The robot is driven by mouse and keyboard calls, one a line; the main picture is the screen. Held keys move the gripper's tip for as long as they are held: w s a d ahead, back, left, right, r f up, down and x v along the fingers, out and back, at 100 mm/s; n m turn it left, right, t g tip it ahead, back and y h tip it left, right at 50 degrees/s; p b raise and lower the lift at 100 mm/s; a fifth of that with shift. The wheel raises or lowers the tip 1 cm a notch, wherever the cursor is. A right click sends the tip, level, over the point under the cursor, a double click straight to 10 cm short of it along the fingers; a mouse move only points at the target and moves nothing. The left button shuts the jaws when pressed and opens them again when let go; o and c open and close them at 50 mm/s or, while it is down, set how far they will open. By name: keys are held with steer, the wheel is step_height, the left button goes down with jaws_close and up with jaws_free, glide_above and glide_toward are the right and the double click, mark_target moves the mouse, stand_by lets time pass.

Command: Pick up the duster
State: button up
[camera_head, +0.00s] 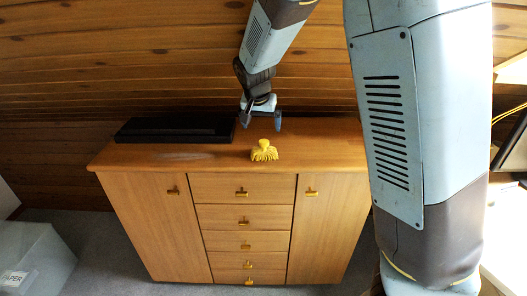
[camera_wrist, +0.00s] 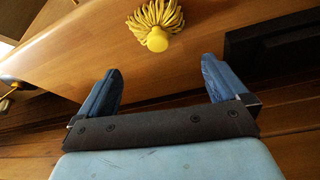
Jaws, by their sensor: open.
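The duster is a small yellow mop-like thing (camera_head: 265,151) lying on top of the wooden cabinet (camera_head: 150,160), near its front edge. It also shows in the wrist view (camera_wrist: 160,22), with its round yellow end toward my gripper and its strands pointing away. My gripper (camera_head: 261,120) is open and empty above the cabinet top, just behind the duster in the head view. In the wrist view its two blue fingers (camera_wrist: 160,80) are spread wide, and the duster lies beyond the fingertips, roughly centred between them. The duster touches neither finger.
A flat black box (camera_head: 175,130) lies on the cabinet top to the left of the duster. A wood-plank wall (camera_head: 150,70) rises behind the cabinet. A pale bin marked PAPER (camera_head: 35,258) stands on the floor at left. The cabinet top right of the duster is clear.

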mark_target(263, 140)
steer(key=x, duration=1.2)
steer(key=shift+f, duration=0.3)
steer(key=c, duration=1)
steer(key=shift+o, duration=0.2)
steer(key=shift+r, duration=0.15)
steer(key=shift+a+r, duration=0.1)
steer(key=shift+r, duration=0.2)
step_height(263, 140, up, 3)
steer(key=shift+f, duration=0.2)
steer(key=s+d+r, duration=0.4)
steer(key=s+r, duration=0.5)
steer(key=s, duration=0.4)
steer(key=shift+s+r, duration=0.2)
steer(key=shift+r, duration=0.1)
